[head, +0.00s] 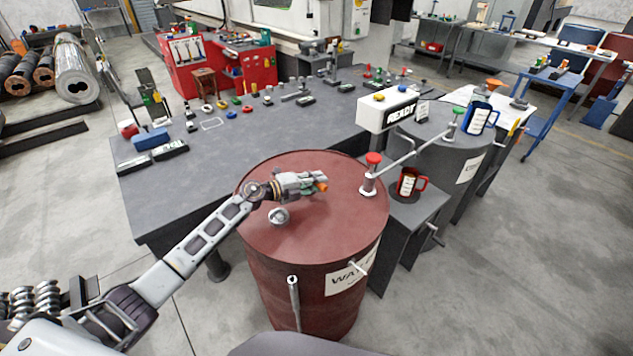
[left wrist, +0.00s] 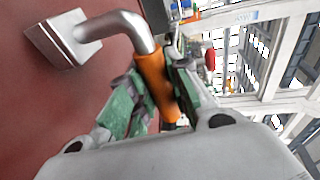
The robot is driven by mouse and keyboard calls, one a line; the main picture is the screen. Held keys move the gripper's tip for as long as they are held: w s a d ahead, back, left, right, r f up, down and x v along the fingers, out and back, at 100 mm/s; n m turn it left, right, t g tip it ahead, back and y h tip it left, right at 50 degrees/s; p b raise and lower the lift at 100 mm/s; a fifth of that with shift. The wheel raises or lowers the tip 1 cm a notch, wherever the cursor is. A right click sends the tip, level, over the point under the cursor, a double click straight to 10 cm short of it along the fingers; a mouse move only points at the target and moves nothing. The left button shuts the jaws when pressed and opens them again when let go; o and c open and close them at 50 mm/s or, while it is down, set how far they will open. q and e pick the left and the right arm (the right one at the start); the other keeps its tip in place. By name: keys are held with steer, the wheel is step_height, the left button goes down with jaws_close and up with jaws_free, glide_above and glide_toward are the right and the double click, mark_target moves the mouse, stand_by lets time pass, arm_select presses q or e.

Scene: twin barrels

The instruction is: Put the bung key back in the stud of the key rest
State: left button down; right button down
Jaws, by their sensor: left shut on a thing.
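My left gripper (head: 318,184) is over the top of the red barrel (head: 335,225). In the left wrist view its green-padded fingers (left wrist: 150,98) are shut on the orange grip of the bung key (left wrist: 154,80). The key's bent steel shaft runs up and left to a square steel block (left wrist: 62,42) over the red lid; I cannot tell whether the block touches the lid. In the head view only the orange end shows. I cannot make out the key rest or its stud for certain. My right gripper is not in view.
A silver round fitting (head: 279,215) is on the lid near my wrist. A red-capped post (head: 371,174) stands at the lid's right edge, with a pipe towards a green-capped post (head: 453,122) on the grey barrel. A red mug (head: 408,182) stands to the right.

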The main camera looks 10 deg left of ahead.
arm_select(q)
steer(key=shift+f, duration=0.4)
steer(key=c, duration=1.2)
jaws_free()
steer(key=shift+c, duration=0.2)
steer(key=shift+f, duration=0.15)
steer(key=shift+s+a, duration=0.1)
steer(key=shift+r+v, duration=0.2)
steer(key=shift+v, duration=5.65)
